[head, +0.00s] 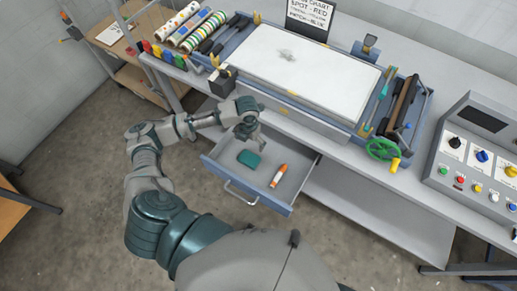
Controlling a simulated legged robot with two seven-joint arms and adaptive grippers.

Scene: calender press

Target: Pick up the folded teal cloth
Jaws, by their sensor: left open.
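The folded teal cloth (249,158) lies in the open drawer (228,180), toward its left side. It is a small dark-teal square with rounded corners. My left gripper (252,139) is just above the cloth in the picture, over the back left part of the drawer. It is open and empty. I cannot tell its exact height above the cloth. My right gripper is not in view.
An orange and white tube (279,175) lies in the drawer to the right of the cloth. The drawer is pulled out below the bench with the white press bed (300,70). A green handwheel (382,149) and control panel (478,150) stand to the right.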

